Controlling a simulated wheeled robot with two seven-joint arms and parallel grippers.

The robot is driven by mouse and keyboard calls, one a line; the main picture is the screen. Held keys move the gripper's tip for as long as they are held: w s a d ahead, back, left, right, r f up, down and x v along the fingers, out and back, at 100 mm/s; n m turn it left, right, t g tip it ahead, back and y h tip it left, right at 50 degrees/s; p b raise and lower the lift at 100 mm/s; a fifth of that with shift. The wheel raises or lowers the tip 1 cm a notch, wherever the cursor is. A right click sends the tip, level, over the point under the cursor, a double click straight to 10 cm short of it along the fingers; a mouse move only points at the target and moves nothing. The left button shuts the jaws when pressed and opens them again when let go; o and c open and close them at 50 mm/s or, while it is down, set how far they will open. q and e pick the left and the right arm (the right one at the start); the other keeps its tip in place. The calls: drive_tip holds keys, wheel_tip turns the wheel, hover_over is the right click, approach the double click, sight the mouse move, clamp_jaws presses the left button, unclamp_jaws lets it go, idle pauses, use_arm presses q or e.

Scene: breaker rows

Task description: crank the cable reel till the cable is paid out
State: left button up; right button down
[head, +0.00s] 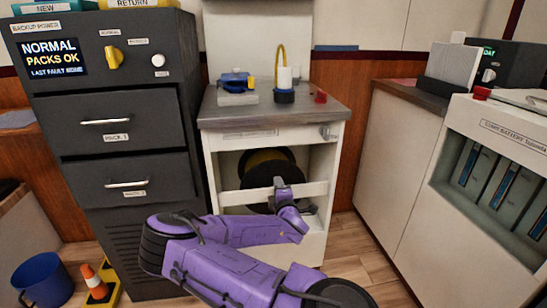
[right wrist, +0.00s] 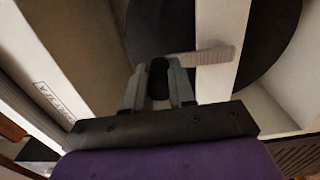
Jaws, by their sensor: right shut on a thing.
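The cable reel (head: 258,160) is a dark drum with a yellowish part, set inside the open front of the white cabinet. In the right wrist view its black disc (right wrist: 265,40) fills the upper right. A light crank arm (right wrist: 208,58) runs sideways to a black crank handle (right wrist: 159,76). My right gripper (head: 282,184) is at the cabinet opening, in front of the reel. In the right wrist view its fingers (right wrist: 159,85) are shut on the handle, one on each side. Part of the reel is hidden by the cabinet's bar and my gripper. My left gripper is not in view.
A white bar (head: 275,193) crosses the cabinet's opening. A blue device (head: 237,80), a white cylinder on a blue base (head: 285,88) and a red piece (head: 320,97) stand on the cabinet top. A dark drawer cabinet (head: 115,150) is left. A blue bucket (head: 42,280) stands on the floor.

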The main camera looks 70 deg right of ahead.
drive_tip(key=shift+s+f, duration=0.1)
drive_tip(key=shift+s, duration=0.05)
drive_tip(key=c, duration=0.9)
unclamp_jaws()
drive_tip(key=shift+c, duration=0.2)
drive_tip(key=shift+a, duration=0.1)
drive_tip(key=p+v, duration=0.1)
drive_tip(key=v, duration=0.9)
drive_tip(key=shift+a, duration=0.2)
